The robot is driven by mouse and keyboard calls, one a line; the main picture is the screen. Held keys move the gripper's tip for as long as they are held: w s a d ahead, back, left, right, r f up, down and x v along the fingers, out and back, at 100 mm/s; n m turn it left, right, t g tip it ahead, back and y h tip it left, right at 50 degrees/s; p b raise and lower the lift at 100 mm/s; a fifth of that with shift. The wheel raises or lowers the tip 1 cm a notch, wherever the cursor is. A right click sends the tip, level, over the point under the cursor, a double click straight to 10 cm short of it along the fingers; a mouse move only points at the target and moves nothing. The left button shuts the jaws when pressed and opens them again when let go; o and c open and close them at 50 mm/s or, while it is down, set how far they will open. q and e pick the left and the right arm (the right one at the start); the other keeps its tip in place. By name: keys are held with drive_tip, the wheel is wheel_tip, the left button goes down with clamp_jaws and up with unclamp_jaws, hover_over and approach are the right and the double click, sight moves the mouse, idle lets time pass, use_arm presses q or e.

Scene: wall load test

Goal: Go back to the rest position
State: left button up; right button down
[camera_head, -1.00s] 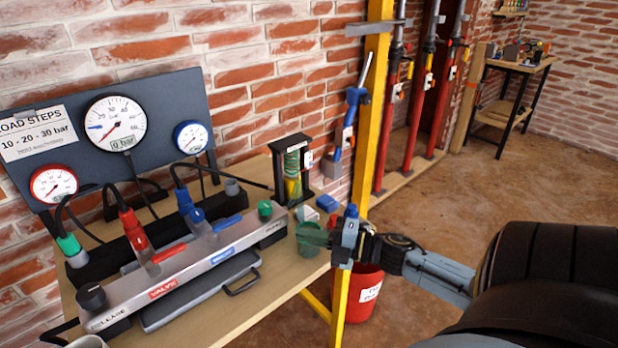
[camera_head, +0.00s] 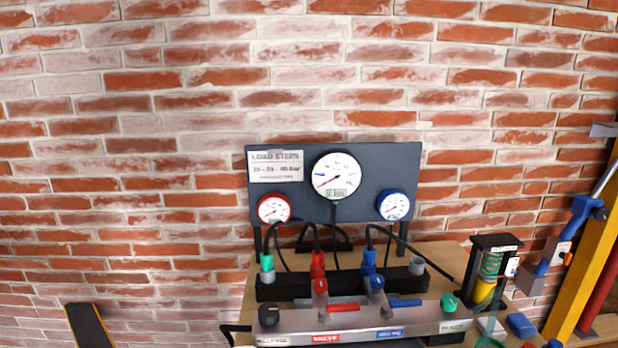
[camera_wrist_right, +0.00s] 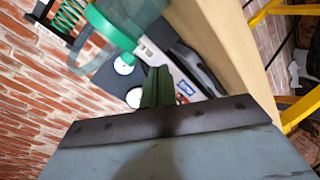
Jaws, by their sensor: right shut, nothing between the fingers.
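The right wrist view shows my right gripper (camera_wrist_right: 157,86), its dark green fingers shut together and empty. Beyond it a translucent green cup (camera_wrist_right: 125,22) and part of the bench (camera_wrist_right: 225,45) show; whether the fingers touch anything there I cannot tell. In the head view my right gripper cannot be made out; at most a small blue tip shows at the lower right edge. My left gripper is not in view.
The bench carries a gauge panel (camera_head: 365,215), a valve block (camera_head: 360,322) with red and blue levers, and a spring stand (camera_head: 492,265). A yellow post (camera_head: 585,270) stands at right. A brick wall (camera_head: 130,200) is behind. A dark board-like object (camera_head: 88,325) shows at lower left.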

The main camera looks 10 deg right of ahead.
drive_tip(key=s+a+f+m+g+y, duration=0.1)
drive_tip(key=s+a+f+m+g, duration=0.3)
drive_tip(key=s+a+m+g, duration=0.95)
drive_tip(key=s+f+n, duration=0.2)
drive_tip(key=s+f, duration=0.1)
drive_tip(key=f, duration=0.9)
drive_tip(key=s+f+n, duration=0.2)
drive_tip(key=f+n, duration=0.1)
drive_tip(key=f, duration=0.9)
drive_tip(key=s+d+f, duration=0.3)
drive_tip(key=s+f, duration=0.5)
drive_tip(key=s+d+f, duration=0.3)
drive_tip(key=s+f, duration=0.5)
drive_tip(key=shift+s+g+h, duration=0.4)
drive_tip(key=shift+g, duration=0.05)
